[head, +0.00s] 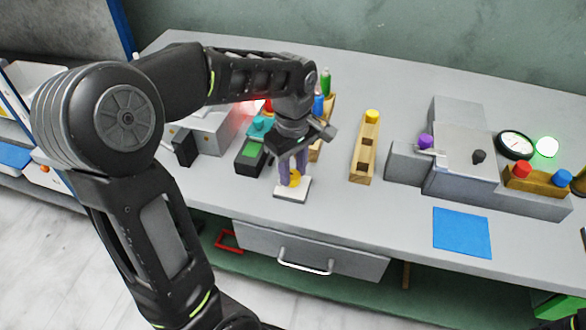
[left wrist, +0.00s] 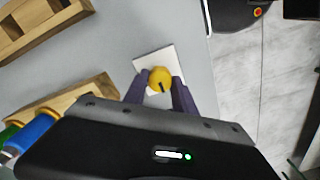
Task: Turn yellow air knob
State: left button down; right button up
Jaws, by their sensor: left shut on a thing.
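The yellow air knob (head: 294,178) sits on a small white base plate (head: 292,193) near the front edge of the bench. My left gripper (head: 291,174) reaches down over it with its purple fingers on either side, shut on the knob. In the left wrist view the yellow knob (left wrist: 160,79) shows between the two finger ends (left wrist: 161,88), with a dark mark on its face. The white base (left wrist: 152,62) shows behind it. My right gripper is not in view.
A wooden rack (head: 365,150) with a yellow-topped piece stands to the right. A grey press (head: 455,165) with a purple knob (head: 425,141) and a gauge (head: 515,145) is farther right. A blue mat (head: 462,233) lies before it. A grey drawer (head: 310,252) is below the bench top.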

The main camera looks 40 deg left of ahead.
pick_arm(q)
jog(key=shift+m, duration=0.3)
jog(key=m, duration=0.8)
jog(key=shift+m, duration=0.3)
jog(key=m, duration=0.4)
jog(key=shift+m+p, duration=0.3)
jog(key=shift+p, duration=0.05)
jog(key=shift+a+m, duration=0.1)
jog(key=shift+m, duration=2.1)
jog(key=c, duration=1)
grip_release()
